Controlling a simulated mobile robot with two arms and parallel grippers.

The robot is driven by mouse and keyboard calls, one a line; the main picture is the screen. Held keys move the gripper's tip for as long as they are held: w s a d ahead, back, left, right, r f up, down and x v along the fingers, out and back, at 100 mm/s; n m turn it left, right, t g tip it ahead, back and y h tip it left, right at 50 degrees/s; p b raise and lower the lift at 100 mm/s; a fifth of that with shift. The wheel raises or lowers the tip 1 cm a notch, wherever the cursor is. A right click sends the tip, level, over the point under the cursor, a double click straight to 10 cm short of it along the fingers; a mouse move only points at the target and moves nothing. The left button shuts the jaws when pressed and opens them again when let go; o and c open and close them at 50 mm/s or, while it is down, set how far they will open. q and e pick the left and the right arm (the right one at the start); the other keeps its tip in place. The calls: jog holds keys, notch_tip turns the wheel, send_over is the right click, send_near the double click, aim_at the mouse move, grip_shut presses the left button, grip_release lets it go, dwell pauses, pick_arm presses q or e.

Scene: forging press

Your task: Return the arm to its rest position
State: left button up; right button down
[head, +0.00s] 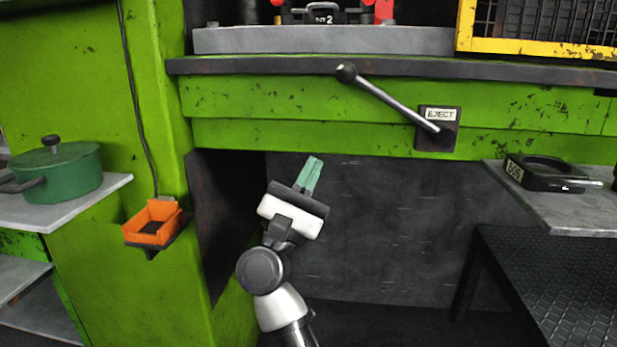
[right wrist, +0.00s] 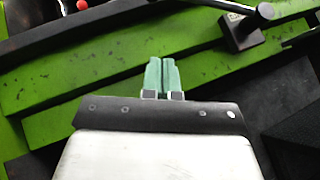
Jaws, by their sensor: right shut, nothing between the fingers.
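My right gripper (head: 309,176) is in front of the dark opening below the green press beam, with its arm coming up from the bottom of the head view. Its two green fingers are together with nothing between them. In the right wrist view the gripper (right wrist: 163,75) also shows shut and empty, with the green beam behind it. The fingers appear apart from everything around them. My left gripper does not show in the head view.
The EJECT lever (head: 385,99) juts from the beam above right. An orange bin (head: 151,224) and a green pot (head: 64,171) are at left. A black tread platform (head: 560,275) stands lower right.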

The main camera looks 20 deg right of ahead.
jog(key=shift+s+a+f, duration=0.1)
jog(key=shift+a+f, duration=0.1)
jog(key=shift+f, duration=0.05)
dwell(0.3)
